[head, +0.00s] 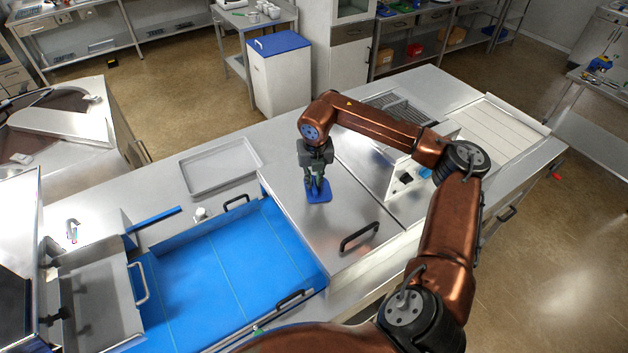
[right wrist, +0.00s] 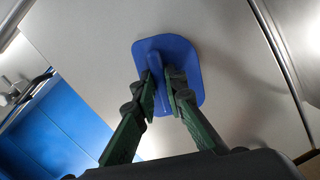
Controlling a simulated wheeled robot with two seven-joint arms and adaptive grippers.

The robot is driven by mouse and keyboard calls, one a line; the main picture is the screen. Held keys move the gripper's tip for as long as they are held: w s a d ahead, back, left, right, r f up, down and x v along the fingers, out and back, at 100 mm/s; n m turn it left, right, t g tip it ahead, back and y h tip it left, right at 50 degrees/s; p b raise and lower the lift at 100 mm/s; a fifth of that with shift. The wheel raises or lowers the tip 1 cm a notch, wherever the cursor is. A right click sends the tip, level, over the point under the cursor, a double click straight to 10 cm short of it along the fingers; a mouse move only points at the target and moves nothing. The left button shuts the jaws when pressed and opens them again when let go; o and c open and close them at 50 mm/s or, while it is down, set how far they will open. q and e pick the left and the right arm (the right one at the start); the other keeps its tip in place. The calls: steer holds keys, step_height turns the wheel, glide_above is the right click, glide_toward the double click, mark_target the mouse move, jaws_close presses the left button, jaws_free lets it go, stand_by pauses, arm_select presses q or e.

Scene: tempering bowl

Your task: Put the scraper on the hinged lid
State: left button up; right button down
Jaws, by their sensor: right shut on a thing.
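The blue scraper (head: 318,191) is at the metal hinged lid (head: 300,222), near its back edge in the head view. In the right wrist view the scraper (right wrist: 184,60) shows as a flat blue plate with a raised handle, against the lid's grey surface (right wrist: 95,45). My right gripper (head: 317,183) points down and is shut on the scraper's handle; its green fingers (right wrist: 160,92) stand on both sides of it. I cannot tell whether the plate touches the lid or hangs just above it. My left gripper is not in view.
A blue-lined basin (head: 225,265) lies left of the lid, and an empty grey tray (head: 221,166) sits behind it. The lid has a dark handle (head: 360,237) at its front. A metal unit with a vent (head: 392,107) stands to the right. The lid's front half is clear.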

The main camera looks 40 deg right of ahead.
mark_target(314, 186)
steer(key=c, duration=2.4)
jaws_free()
steer(key=shift+w+f, duration=0.1)
steer(key=shift+f, duration=0.05)
steer(key=o, duration=0.4)
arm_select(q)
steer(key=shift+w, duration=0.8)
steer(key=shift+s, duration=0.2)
arm_select(e)
steer(key=shift+r, duration=0.35)
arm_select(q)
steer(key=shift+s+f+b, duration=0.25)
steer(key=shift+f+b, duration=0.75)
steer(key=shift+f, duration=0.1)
arm_select(e)
steer(key=shift+s+a+r, duration=0.15)
steer(key=shift+s+r, duration=0.1)
steer(key=shift+r, duration=1.7)
steer(key=shift+s+a+r, duration=0.15)
steer(key=shift+s+r, duration=0.15)
steer(key=shift+r, duration=1.6)
steer(key=shift+s+a+r, duration=0.15)
steer(key=shift+s+r, duration=0.1)
steer(key=shift+r, duration=1.7)
